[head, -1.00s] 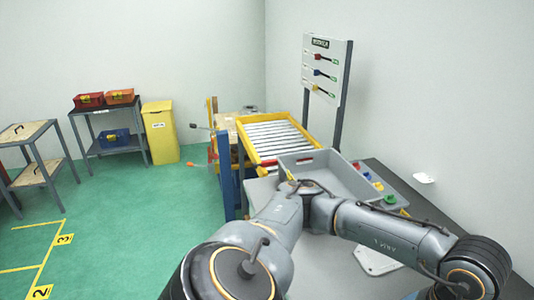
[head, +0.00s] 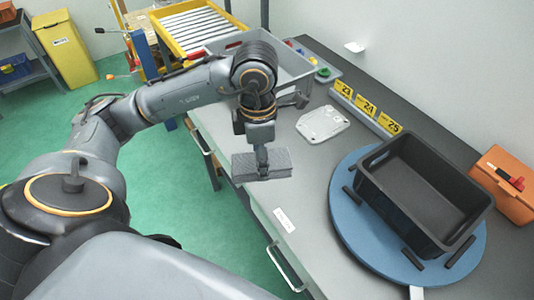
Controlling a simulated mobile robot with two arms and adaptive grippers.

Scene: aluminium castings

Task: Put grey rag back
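The grey rag (head: 277,163) is a folded, ribbed-looking flat bundle in the head view, left of the middle of the workbench. My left gripper (head: 262,158) points down and is shut on the rag, pinching its middle. The rag hangs at the bench's front edge and looks to be above the bench top. The fingertips are partly hidden by the rag. My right gripper is not in view.
The grey workbench (head: 307,170) holds a black crate (head: 375,198) on a blue turntable (head: 343,217), a light casting plate (head: 322,124), yellow number signs (head: 366,107) and an orange box (head: 513,200). A grey tray (head: 290,68) stands behind my arm.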

